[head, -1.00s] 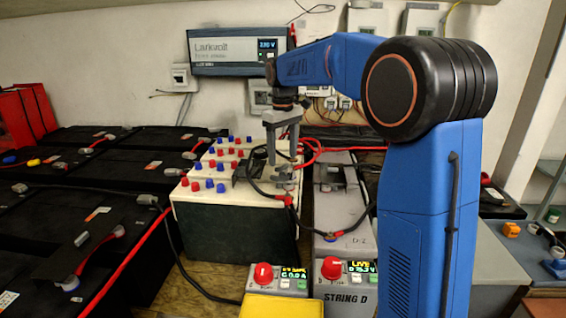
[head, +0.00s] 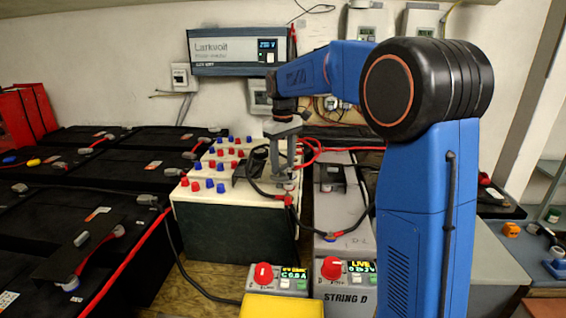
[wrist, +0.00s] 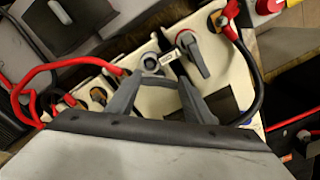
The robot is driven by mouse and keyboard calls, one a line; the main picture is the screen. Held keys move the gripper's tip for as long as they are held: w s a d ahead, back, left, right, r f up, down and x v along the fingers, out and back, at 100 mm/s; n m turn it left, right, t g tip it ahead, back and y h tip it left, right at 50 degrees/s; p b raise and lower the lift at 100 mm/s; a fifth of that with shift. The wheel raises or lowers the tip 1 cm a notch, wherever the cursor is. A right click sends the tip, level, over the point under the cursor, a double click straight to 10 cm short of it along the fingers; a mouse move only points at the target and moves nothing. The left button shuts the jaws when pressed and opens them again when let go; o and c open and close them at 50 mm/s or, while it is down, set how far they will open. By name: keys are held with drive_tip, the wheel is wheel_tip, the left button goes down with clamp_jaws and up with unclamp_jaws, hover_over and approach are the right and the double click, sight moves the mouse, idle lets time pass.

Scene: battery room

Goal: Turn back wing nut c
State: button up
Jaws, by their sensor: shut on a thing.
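My gripper (head: 288,165) points down over the front right corner of the cream battery (head: 262,198). In the wrist view its two grey fingers (wrist: 158,90) are closed in on a small grey part, which I take to be the wing nut (wrist: 150,64) on a post. The fingertips partly hide it. A small white label (wrist: 168,56) lies beside it, too small to read, so the letter c cannot be confirmed. A grey lever-like part (wrist: 192,55) stands just right of it, apart from the fingers.
A black cable with a red boot (head: 288,200) runs close by the gripper. Red and blue caps (head: 210,184) cover the battery's left part. Control boxes with red knobs (head: 264,272) stand in front.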

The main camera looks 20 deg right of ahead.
sight(282, 167)
drive_tip(key=m, duration=0.5)
drive_tip(key=shift+a+m, duration=0.15)
drive_tip(key=shift+m, duration=0.15)
drive_tip(key=shift+a+m, duration=0.1)
drive_tip(key=shift+m, duration=2.1)
drive_tip(key=o, duration=1)
drive_tip(key=shift+o, duration=0.2)
drive_tip(key=shift+r, duration=0.15)
wheel_tip(282, 167, up, 17)
